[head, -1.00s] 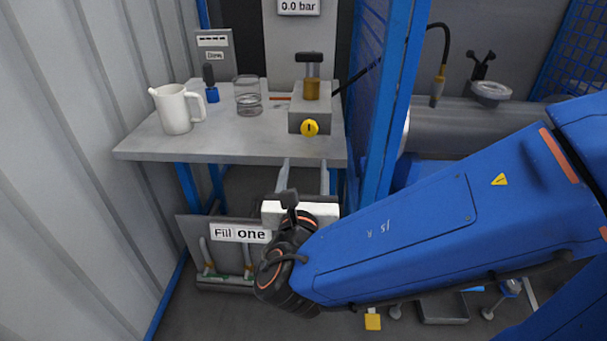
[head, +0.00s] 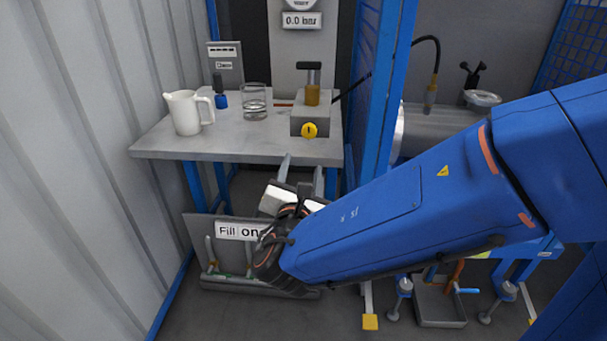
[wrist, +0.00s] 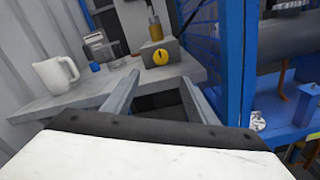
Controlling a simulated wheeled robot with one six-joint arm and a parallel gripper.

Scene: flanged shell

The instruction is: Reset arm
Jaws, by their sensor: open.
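My gripper (head: 302,172) is open and empty in the head view, with its two grey fingers pointing at the front edge of the grey table (head: 170,150). In the wrist view the fingers of my gripper (wrist: 152,97) stand apart with nothing between them. My blue arm reaches in from the right. On the table are a white jug (head: 184,112), a clear glass (head: 254,101) and a grey block with a yellow knob (head: 309,130). The jug also shows in the wrist view (wrist: 55,76).
A blue mesh panel and post (head: 378,110) stand right of the table. A board reading "Fill on" (head: 238,231) stands below, partly hidden by my wrist. A grey tray (head: 440,303) is on the floor at right. A corrugated wall (head: 80,150) is at left.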

